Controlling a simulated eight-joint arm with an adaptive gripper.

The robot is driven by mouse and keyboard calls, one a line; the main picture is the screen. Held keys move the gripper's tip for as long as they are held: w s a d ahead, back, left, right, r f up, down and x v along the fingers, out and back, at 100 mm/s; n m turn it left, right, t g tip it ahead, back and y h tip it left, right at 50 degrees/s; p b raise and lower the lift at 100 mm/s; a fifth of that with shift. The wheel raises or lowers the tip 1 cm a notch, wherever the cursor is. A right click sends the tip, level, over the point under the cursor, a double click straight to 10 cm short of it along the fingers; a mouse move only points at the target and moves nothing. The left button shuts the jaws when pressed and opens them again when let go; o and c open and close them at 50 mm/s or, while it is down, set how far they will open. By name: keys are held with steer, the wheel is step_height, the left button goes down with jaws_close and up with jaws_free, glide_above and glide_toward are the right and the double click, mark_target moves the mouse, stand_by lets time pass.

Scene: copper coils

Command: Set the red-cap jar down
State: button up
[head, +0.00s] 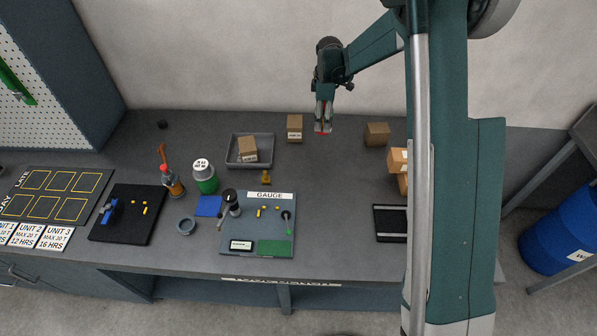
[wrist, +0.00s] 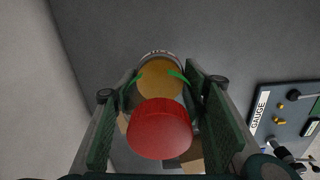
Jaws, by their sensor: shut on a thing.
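The red-cap jar shows in the wrist view as a red cap (wrist: 160,130) with an amber round part (wrist: 160,78) beyond it. It sits between the two dark green fingers of my gripper (wrist: 160,95), which is shut on it. In the head view my gripper (head: 323,122) hangs pointing down in front of the back wall, right of the grey tray. Only a small red patch (head: 323,132) of the jar shows there at the fingertips. I cannot tell its exact height above the bench (head: 345,190).
A cardboard box (head: 295,128) stands left of my gripper, another (head: 377,134) right of it. A grey tray (head: 264,151) holds a box. The gauge board (head: 248,238), green jar (head: 205,180) and amber bottle (head: 174,187) stand further forward.

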steer(key=s+a, duration=0.5)
steer(key=s, duration=0.3)
steer(key=s+a, duration=0.5)
steer(key=s, duration=0.3)
steer(key=shift+m+b, duration=0.3)
steer(key=shift+b, duration=0.05)
steer(key=shift+w+d, duration=0.1)
steer(key=shift+f, duration=3.1)
steer(key=shift+f, duration=0.15)
steer(key=shift+f, duration=1.75)
steer(key=shift+f, duration=0.15)
steer(key=o, duration=0.9)
steer(key=shift+o, duration=0.2)
